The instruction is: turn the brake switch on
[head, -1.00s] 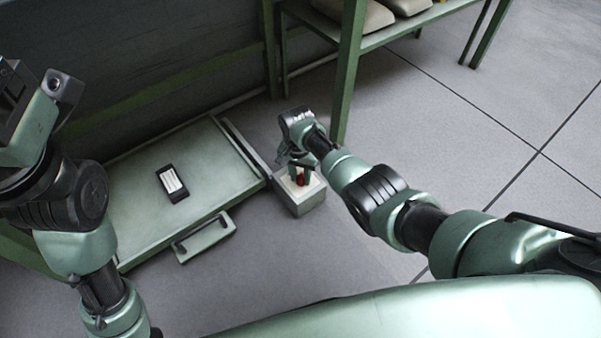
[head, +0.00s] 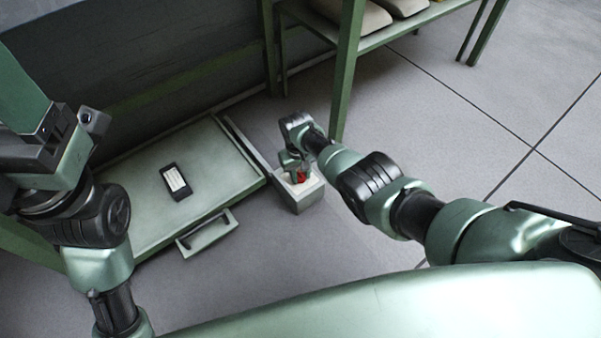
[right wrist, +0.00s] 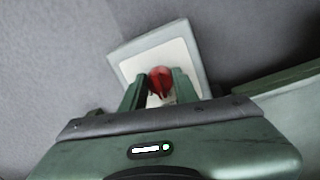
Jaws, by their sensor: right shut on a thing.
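The brake switch is a red knob (head: 301,177) on a pale-topped grey box (head: 308,199) beside the green platform. In the right wrist view the red knob (right wrist: 160,82) sits on the white face of the box (right wrist: 126,56). My right gripper (head: 297,176) is at the knob, with a finger on each side of it, shut on it. The fingers (right wrist: 160,90) partly cover the knob in the right wrist view. My left arm comes in at the left of the head view; its fingertips cannot be made out.
A green platform (head: 215,165) with a handle (head: 205,235) in front lies left of the box. A black device with a white label (head: 175,181) lies on it. A green shelf post (head: 346,75) stands behind my right gripper. Open floor (head: 490,110) lies at the right.

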